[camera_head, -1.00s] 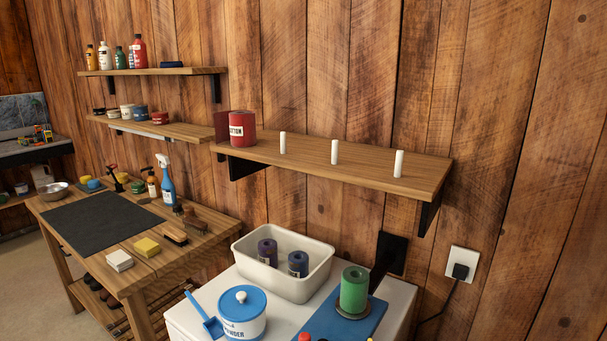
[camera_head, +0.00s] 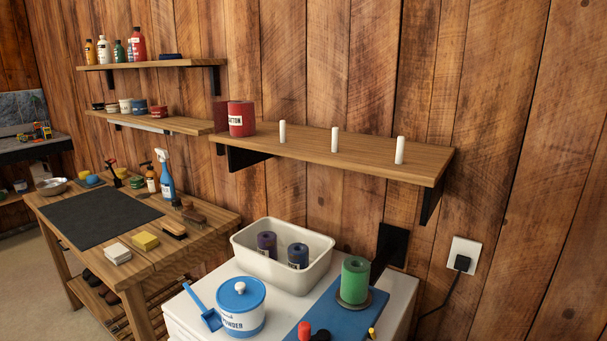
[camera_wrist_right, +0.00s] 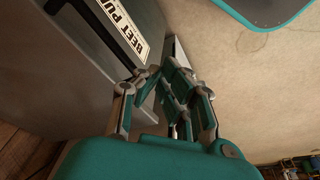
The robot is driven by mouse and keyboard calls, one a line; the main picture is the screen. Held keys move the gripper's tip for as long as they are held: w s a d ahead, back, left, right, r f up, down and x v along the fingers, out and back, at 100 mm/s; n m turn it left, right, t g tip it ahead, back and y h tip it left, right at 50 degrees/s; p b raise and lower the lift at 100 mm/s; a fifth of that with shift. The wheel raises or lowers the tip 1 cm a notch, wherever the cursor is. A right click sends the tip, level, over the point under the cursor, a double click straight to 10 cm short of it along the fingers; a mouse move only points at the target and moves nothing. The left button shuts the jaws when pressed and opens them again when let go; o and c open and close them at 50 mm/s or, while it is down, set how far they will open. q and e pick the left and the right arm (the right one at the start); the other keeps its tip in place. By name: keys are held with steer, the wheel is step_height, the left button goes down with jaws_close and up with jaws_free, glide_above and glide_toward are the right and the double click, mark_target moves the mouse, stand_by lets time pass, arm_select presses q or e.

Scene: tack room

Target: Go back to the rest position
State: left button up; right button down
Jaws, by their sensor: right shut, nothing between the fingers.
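My right gripper (camera_wrist_right: 160,76) shows in the right wrist view, shut and empty, its teal-and-grey fingers close together. It is beside a grey box-like surface (camera_wrist_right: 70,70) with a white label reading "BEET PU", above a pale floor (camera_wrist_right: 260,90). Whether it touches the surface I cannot tell. Neither gripper shows in the head view. My left gripper is not in view.
In the head view, a white cabinet top (camera_head: 268,300) carries a cream bin (camera_head: 262,279), a powder tub (camera_head: 240,312) and a green roll (camera_head: 355,280) on a blue mat. A pegged shelf (camera_head: 310,150) holds a red roll (camera_head: 242,119). A wooden bench (camera_head: 190,245) stands left.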

steer(key=s+f+g+b, duration=0.1)
steer(key=s+f+b, duration=0.35)
steer(key=f, duration=1.45)
arm_select(q)
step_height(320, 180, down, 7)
steer(key=b, duration=0.1)
steer(key=shift+b, duration=0.3)
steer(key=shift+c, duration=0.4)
arm_select(e)
steer(key=s+d+f, duration=0.3)
steer(key=s+f, duration=1)
steer(key=s, duration=0.2)
steer(key=shift+d+f+g, duration=0.15)
steer(key=shift+g, duration=0.25)
